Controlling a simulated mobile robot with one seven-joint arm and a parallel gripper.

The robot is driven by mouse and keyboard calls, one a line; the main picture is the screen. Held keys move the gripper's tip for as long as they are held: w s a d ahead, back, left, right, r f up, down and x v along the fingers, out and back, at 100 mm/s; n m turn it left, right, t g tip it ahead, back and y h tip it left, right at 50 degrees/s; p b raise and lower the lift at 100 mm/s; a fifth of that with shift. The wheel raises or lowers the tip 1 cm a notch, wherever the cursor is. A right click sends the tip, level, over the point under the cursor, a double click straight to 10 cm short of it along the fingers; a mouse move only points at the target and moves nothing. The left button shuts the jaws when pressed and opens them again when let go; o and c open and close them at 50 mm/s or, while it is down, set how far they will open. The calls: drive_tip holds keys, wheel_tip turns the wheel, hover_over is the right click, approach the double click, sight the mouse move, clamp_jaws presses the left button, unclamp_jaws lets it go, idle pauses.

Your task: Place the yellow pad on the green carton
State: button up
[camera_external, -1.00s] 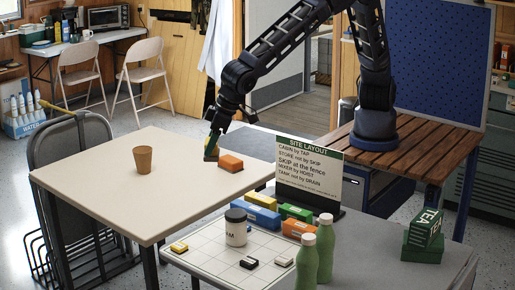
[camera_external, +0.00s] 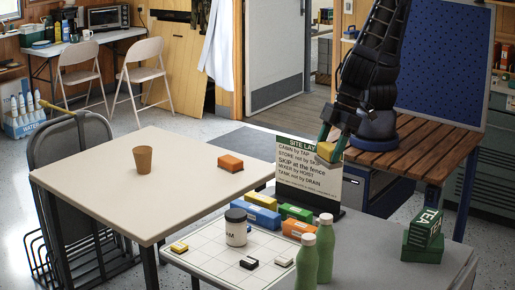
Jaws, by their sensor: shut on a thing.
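A green carton marked TEA (camera_external: 427,226) sits on a second green carton (camera_external: 421,250) at the right of the near grey table. Both are to the right of and lower in the picture than my gripper, well apart from it.
The sign (camera_external: 308,178) stands behind a white grid board (camera_external: 200,252) with coloured blocks and a white jar (camera_external: 236,228). Two green bottles (camera_external: 326,240) stand left of the cartons. An orange sponge-like block (camera_external: 230,162) and a brown cup (camera_external: 144,160) are on the pale table.

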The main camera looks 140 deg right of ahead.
drive_tip(key=s+a+r+n, duration=0.2)
drive_tip(key=s+a, duration=0.6)
drive_tip(key=a, duration=0.4)
drive_tip(key=n+y, duration=0.2)
drive_tip(key=n, duration=0.1)
hover_over(425, 219)
drive_tip(key=s, duration=0.2)
wheel_tip(425, 219, down, 19)
drive_tip(key=shift+r, duration=0.1)
drive_tip(key=o, duration=1)
drive_tip(key=shift+f, duration=0.2)
drive_tip(key=shift+c, duration=0.2)
drive_tip(key=shift+r, duration=0.1)
drive_tip(key=v, duration=1.2)
drive_tip(key=shift+s, duration=0.1)
